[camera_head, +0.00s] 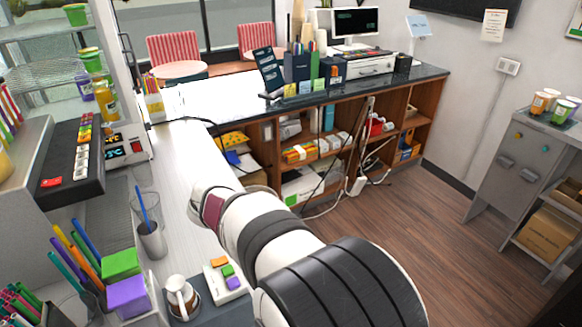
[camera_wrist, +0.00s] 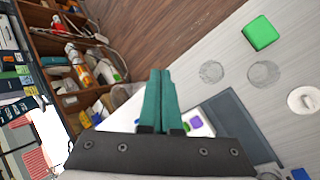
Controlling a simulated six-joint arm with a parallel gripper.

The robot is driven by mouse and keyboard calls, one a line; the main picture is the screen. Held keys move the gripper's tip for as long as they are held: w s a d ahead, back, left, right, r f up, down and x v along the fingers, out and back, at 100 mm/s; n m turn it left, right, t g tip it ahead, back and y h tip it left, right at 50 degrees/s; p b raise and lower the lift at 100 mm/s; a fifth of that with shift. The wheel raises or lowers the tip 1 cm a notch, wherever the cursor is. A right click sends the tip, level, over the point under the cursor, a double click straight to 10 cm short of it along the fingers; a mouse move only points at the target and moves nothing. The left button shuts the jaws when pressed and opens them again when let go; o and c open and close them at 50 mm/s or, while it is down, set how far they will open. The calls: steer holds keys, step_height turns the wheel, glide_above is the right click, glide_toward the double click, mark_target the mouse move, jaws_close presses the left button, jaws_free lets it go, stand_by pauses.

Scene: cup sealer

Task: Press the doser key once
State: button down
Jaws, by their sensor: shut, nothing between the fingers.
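My gripper (camera_wrist: 157,72) shows in the wrist view with its two teal fingers together and nothing between them. It points over the floor and counter edge. In the head view my arm reaches over the counter and the fingertips are hidden. A small white pad (camera_head: 225,280) with orange, green and purple keys lies at the counter's front, left of my arm; it may bear the doser key. In the wrist view a purple key (camera_wrist: 196,123) shows just right of the fingers, apart from them. A dark keypad unit (camera_head: 70,165) with coloured keys stands at the left; no doser label is readable.
A clear cup with a blue straw (camera_head: 152,240), a brown-and-white cup (camera_head: 182,297), and green (camera_head: 121,262) and purple (camera_head: 127,296) boxes crowd the near counter. Wooden shelves (camera_head: 300,160) stand behind. The counter strip (camera_head: 185,150) beyond the cups is clear.

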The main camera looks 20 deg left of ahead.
mark_target(224, 273)
steer(key=a+f+n+t+y, duration=0.1)
steer(key=a+n, duration=0.3)
steer(key=a, duration=0.4)
steer(key=a+f+n+t+y, duration=0.1)
steer(key=a+f+n+t, duration=0.1)
steer(key=a, duration=0.6)
steer(key=shift+s+f+n, duration=0.3)
steer(key=shift+f+n, duration=0.6)
steer(key=shift+d+f, duration=0.1)
steer(key=shift+f, duration=4.3)
steer(key=shift+f, duration=0.45)
steer(key=shift+f, duration=0.45)
steer(key=shift+r, duration=0.9)
